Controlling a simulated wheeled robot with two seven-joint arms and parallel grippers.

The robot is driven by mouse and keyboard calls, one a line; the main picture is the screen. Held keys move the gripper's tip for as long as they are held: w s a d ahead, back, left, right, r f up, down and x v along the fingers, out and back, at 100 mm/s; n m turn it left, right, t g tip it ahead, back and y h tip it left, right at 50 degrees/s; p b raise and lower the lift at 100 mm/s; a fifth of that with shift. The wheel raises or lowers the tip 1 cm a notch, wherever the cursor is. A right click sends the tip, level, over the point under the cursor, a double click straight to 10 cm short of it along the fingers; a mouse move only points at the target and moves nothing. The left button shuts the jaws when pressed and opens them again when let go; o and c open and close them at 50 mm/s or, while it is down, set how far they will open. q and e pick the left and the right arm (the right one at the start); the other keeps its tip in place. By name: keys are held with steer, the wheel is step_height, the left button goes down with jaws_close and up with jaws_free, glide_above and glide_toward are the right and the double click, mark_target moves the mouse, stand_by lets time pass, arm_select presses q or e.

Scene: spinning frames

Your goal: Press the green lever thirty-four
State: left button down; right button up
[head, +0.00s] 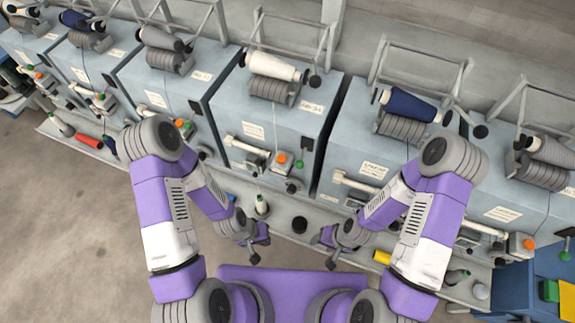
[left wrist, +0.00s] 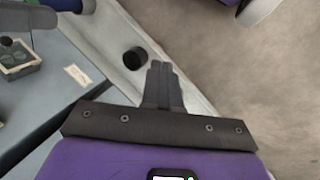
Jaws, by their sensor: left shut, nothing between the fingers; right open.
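My left gripper (head: 259,250) is shut and empty, in front of the middle unit and apart from the levers. Its closed fingers also show in the left wrist view (left wrist: 162,82). My right gripper (head: 326,250) is open and empty, to its right.
A ledge (head: 325,216) runs along the units and bears a black cylinder (head: 299,224), which also shows in the left wrist view (left wrist: 135,58). A spool (head: 262,207) stands beside it. A blue crate (head: 541,291) is at the lower right. Floor (head: 65,220) at left is clear.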

arm_select(q)
steer(key=s+d+f+g+h+b, duration=0.4)
steer(key=f+b, duration=0.1)
steer(key=b, duration=0.1)
steer(key=n+t+h+b, duration=0.5)
steer(key=t+h+b, duration=0.6)
steer(key=t+h, duration=0.35)
glide_toward(299, 165)
steer(key=a+f, duration=0.4)
steer(key=shift+w+d, duration=0.2)
steer(key=shift+w, duration=0.15)
steer(key=b+x, duration=0.2)
steer(key=x, duration=0.8)
